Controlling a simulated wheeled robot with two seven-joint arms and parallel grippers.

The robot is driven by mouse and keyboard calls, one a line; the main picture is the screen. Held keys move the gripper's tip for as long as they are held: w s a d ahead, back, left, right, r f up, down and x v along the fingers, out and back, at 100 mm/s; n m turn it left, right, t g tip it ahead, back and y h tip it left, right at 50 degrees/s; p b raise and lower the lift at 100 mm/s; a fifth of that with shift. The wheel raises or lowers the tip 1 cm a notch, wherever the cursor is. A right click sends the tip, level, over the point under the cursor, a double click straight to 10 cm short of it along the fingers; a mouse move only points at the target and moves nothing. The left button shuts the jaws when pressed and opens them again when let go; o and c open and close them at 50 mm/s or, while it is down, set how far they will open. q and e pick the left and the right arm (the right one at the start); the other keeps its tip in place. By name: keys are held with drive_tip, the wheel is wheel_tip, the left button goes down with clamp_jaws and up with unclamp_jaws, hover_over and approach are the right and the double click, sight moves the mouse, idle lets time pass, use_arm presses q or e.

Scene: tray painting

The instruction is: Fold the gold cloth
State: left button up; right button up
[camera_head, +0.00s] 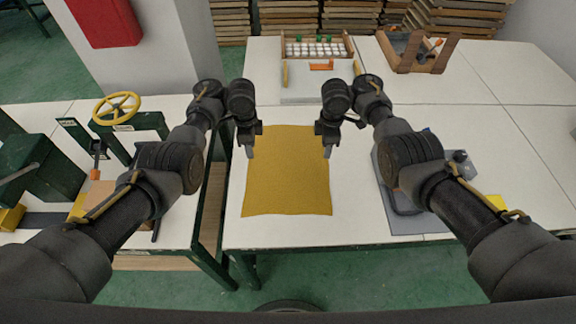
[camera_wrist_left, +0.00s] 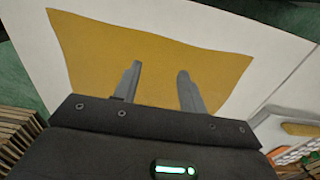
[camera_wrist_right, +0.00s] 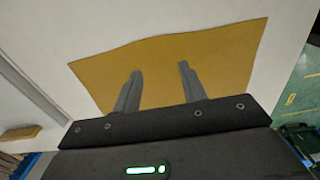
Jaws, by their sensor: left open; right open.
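The gold cloth (camera_head: 288,178) lies spread flat and unfolded on the white table, slightly wavy along its near edge. It also shows in the left wrist view (camera_wrist_left: 150,60) and the right wrist view (camera_wrist_right: 180,65). My left gripper (camera_head: 250,152) is open near the cloth's far left corner; its two fingers (camera_wrist_left: 158,82) show apart over the cloth. My right gripper (camera_head: 328,152) is open near the far right corner, its fingers (camera_wrist_right: 160,75) apart over the cloth. Neither gripper holds anything. The cloth's far corners are partly hidden by the grippers in the head view.
A crate of white and green pieces (camera_head: 316,46) stands behind the cloth. A wooden rack (camera_head: 418,50) is at the back right. A grey mat (camera_head: 400,218) lies right of the cloth, partly behind my right arm. A yellow-wheeled press (camera_head: 116,108) stands left. The table's near edge is close below the cloth.

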sight(253, 166)
use_arm(q)
drive_tip(key=f, duration=0.7)
drive_tip(key=shift+a+f, duration=0.1)
drive_tip(key=shift+a, duration=0.15)
use_arm(e)
drive_tip(key=f, duration=0.7)
drive_tip(key=shift+w+a+f, duration=0.1)
drive_tip(key=shift+a, duration=0.15)
use_arm(q)
drive_tip(key=shift+f, duration=0.4)
use_arm(e)
drive_tip(key=shift+d+f, duration=0.1)
drive_tip(key=shift+f, duration=0.3)
use_arm(q)
drive_tip(key=shift+f, duration=0.1)
use_arm(e)
drive_tip(key=shift+f, duration=0.1)
